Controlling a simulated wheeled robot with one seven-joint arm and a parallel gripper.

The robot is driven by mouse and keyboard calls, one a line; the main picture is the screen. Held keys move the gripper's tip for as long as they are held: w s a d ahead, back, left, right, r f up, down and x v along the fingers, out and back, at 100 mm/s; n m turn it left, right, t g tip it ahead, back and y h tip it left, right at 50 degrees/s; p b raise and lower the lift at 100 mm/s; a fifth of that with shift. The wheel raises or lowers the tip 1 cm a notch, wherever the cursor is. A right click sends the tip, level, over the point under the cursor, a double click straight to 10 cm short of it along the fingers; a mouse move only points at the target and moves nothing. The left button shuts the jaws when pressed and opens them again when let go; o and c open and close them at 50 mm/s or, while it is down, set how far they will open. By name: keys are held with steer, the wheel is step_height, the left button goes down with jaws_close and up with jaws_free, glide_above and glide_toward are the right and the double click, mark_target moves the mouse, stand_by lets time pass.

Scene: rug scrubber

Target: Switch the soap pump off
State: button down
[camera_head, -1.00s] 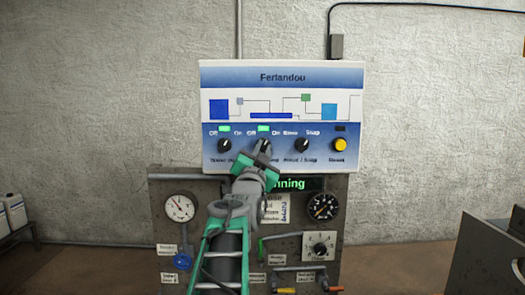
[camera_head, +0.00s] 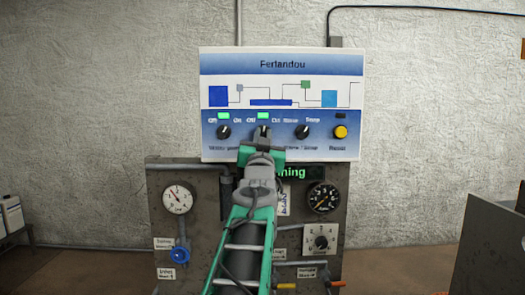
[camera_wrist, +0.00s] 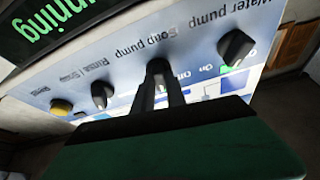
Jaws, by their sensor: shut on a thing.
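The soap pump knob (camera_wrist: 158,68) is a dark dial on the white and blue control panel (camera_head: 280,65), second from the left. My gripper (camera_head: 263,134) is at this knob and covers most of it in the head view. In the wrist view my gripper (camera_wrist: 163,92) has its two dark fingers shut on the knob, under the "Soap pump" label. Which way the knob points is hard to tell. The green lamp (camera_head: 263,115) above it is lit.
The water pump knob (camera_head: 223,132) is left of it, with its own green lamp lit. The third knob (camera_head: 302,132) and the yellow reset button (camera_head: 340,132) are to the right. A grey gauge board (camera_head: 165,225) with a green-lettered display (camera_head: 293,172) stands below.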

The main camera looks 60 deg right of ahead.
steer(key=shift+s+d+n+t+y+b, duration=0.1)
steer(key=shift+n+t+y+b, duration=0.65)
steer(key=shift+n, duration=1.15)
steer(key=shift+s+a+n+t+y+b, duration=0.1)
steer(key=shift+n+t+y+b, duration=0.2)
steer(key=shift+n+t+b, duration=1.15)
steer(key=shift+d+n+t+y+b, duration=0.15)
steer(key=shift+n+y+b, duration=0.45)
steer(key=shift+n, duration=1.75)
steer(key=c, duration=1.4)
jaws_free()
steer(key=shift+o, duration=0.2)
steer(key=b+v, duration=0.2)
steer(key=v, duration=0.5)
steer(key=shift+s+a+b, duration=0.25)
steer(key=shift+a+b, duration=0.05)
steer(key=shift+b, duration=0.1)
steer(key=shift+f, duration=0.1)
